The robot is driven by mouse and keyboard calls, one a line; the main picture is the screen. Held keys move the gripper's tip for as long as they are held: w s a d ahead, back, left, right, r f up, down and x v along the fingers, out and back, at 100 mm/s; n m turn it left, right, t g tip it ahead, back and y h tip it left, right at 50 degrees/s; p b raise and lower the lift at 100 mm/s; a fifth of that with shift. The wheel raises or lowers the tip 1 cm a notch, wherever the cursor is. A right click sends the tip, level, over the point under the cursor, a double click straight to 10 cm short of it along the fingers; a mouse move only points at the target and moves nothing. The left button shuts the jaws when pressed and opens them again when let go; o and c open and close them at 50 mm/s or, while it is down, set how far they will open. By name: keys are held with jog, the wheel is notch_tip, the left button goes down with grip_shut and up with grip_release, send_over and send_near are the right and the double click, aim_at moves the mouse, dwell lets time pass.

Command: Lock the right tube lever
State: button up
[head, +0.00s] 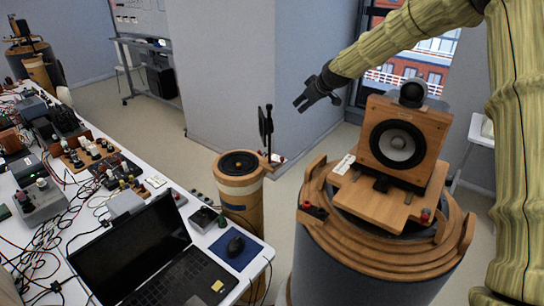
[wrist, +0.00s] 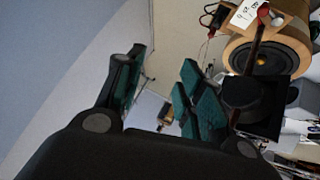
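A wooden tube (head: 240,205) with a black speaker cone in its top stands right of the bench. It also shows at the upper right of the wrist view (wrist: 237,48). A dark upright bar with a black disc (head: 266,128) rises at its right edge. In the wrist view a dark rod with a red tip (wrist: 262,12) crosses in front of the tube; I cannot tell whether it is the lever or whether it is locked. My gripper (head: 312,100) is up and right of the bar, apart from it. Its fingers are spread and empty in the wrist view (wrist: 160,85).
A large drum (head: 345,262) carries a wooden speaker box (head: 400,140) to the right, close under my arm. A white bench (head: 55,180) with a laptop (head: 140,255), cables and instruments runs along the left. A wall corner stands behind the tube. Floor shows between wall and bench.

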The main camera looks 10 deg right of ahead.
aim_at(283, 158)
jog(key=s+a+f+g+y+b, duration=0.1)
jog(key=s+a+f+g, duration=0.2)
jog(key=f, duration=0.2)
jog(key=s+a+f+g+b, duration=0.1)
jog(key=s+a+f+g, duration=0.2)
jog(key=s+f, duration=0.15)
jog(key=shift+n, duration=0.3)
jog(key=shift+w+p+x, duration=0.2)
jog(key=shift+p+x, duration=0.7)
jog(key=shift+x, duration=2.05)
jog(key=shift+w+p+x, duration=0.2)
jog(key=shift+p+x, duration=0.65)
jog(key=shift+x, duration=2.1)
jog(key=shift+r, duration=0.1)
